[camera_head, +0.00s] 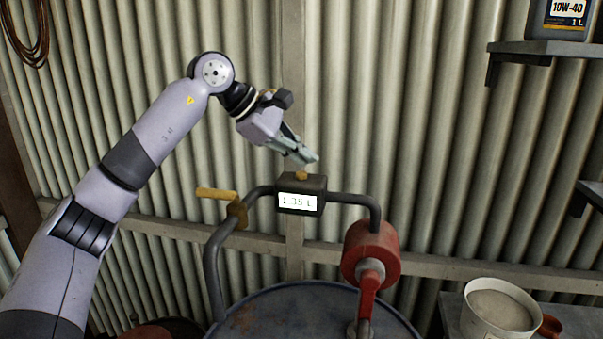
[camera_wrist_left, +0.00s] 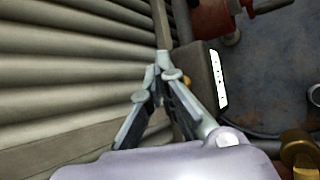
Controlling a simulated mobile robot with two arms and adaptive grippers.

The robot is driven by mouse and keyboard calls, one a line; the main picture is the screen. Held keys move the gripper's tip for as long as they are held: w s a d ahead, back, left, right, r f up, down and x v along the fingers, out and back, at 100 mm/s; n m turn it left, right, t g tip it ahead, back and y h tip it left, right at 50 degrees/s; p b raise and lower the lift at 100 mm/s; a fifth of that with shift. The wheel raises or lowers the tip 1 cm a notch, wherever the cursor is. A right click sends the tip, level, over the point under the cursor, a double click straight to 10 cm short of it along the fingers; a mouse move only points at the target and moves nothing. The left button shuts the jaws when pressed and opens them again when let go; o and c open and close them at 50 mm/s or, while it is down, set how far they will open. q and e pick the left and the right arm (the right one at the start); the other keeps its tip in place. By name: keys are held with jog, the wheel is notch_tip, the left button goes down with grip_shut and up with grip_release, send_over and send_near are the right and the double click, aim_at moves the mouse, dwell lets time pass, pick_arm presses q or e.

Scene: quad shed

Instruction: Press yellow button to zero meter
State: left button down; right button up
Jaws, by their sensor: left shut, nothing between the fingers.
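The meter (camera_head: 301,194) is a dark box with a lit white display, on a bent pipe above a drum. The display seems to read about 1 35 L, though its digits are hard to make out. The yellow button (camera_head: 302,175) stands on top of the box. My left gripper (camera_head: 313,160) is shut and empty, its fingertips just above and slightly right of the button, with a small gap showing. In the left wrist view the closed fingertips (camera_wrist_left: 162,70) lie beside the meter box (camera_wrist_left: 208,75), and the button (camera_wrist_left: 187,80) shows partly behind a finger. My right gripper is not in view.
A yellow-handled valve (camera_head: 218,194) is on the pipe's left and a red pump (camera_head: 371,255) with a crank on its right. The drum (camera_head: 290,305) stands below. A white bucket (camera_head: 498,308) sits at the right. Corrugated wall rises close behind; a shelf (camera_head: 550,48) holds an oil bottle.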

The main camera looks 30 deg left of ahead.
pick_arm(q)
jog(key=shift+f, duration=0.4)
jog(key=shift+f+b, duration=0.45)
jog(key=shift+f, duration=0.05)
dwell(0.5)
dwell(0.3)
jog(key=shift+r+p, duration=0.7)
jog(key=shift+p, duration=0.05)
jog(key=shift+r, duration=0.2)
